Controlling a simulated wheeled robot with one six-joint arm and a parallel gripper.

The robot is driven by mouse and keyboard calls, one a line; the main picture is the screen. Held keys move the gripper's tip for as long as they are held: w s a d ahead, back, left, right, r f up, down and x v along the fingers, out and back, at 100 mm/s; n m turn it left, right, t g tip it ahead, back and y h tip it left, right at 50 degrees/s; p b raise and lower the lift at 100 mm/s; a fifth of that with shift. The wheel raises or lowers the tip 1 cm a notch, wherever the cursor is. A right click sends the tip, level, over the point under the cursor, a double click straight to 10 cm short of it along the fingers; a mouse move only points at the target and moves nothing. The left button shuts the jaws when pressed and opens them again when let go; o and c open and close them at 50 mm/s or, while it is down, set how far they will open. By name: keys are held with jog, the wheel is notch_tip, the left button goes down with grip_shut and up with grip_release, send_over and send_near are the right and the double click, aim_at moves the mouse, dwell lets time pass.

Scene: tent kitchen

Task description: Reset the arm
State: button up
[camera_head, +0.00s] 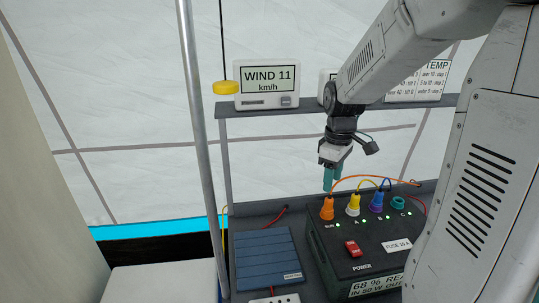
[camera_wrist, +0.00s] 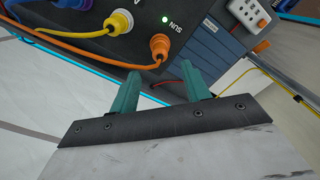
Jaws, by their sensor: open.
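My gripper (camera_head: 329,185) hangs from my arm just above and behind the orange plug at the left end of a dark power box. In the wrist view its two teal fingers (camera_wrist: 163,85) stand apart with nothing between them. The orange plug (camera_wrist: 159,47) sits in the socket labelled SUN, a little beyond the fingertips and apart from them. The same orange plug (camera_head: 327,208) shows in the head view.
A blue slatted panel (camera_head: 267,260) lies left. A metal pole (camera_head: 203,150) and a shelf (camera_head: 300,108) with a WIND display (camera_head: 266,85) stand nearby.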

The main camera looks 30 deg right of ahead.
jog(key=shift+s+m, duration=0.1)
jog(key=shift+m, duration=0.3)
jog(key=s+a+r+m, duration=0.2)
jog(key=s+a+r, duration=0.2)
jog(key=s+a, duration=0.3)
jog(key=s+a+r+m+t, duration=0.1)
jog(key=s+a+r+m, duration=0.2)
jog(key=s+a, duration=0.4)
jog(key=shift+s+a+r, duration=0.4)
jog(key=shift+s+r, duration=0.2)
jog(key=shift+s, duration=2.05)
